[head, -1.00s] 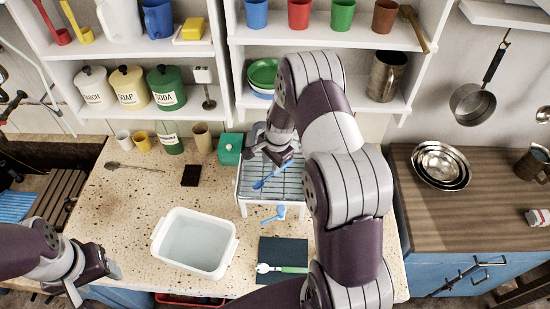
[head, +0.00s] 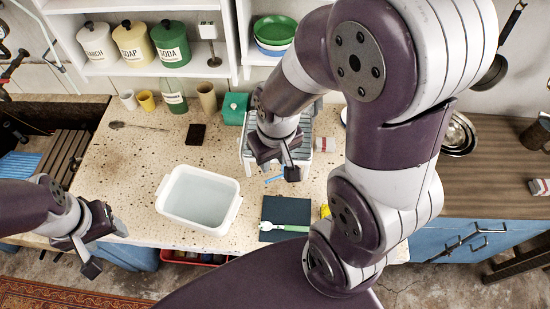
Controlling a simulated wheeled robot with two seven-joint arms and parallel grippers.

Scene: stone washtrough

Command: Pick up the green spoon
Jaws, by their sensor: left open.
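The green spoon (head: 291,228), with a green handle and a pale end, lies on a dark mat (head: 288,209) at the front of the speckled counter. My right gripper (head: 279,165) is above and behind the mat, in front of the wire rack, apart from the spoon. Its jaw opening is not clear from this angle. My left gripper (head: 106,249) is open and empty, at the counter's front left edge, well left of the spoon.
A white basin (head: 199,200) stands left of the mat. A small blue utensil (head: 275,178) lies behind the mat, close to my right gripper. The wire rack (head: 247,155) is partly hidden. A yellow thing (head: 325,210) shows beside the mat. Bare counter lies left of the basin.

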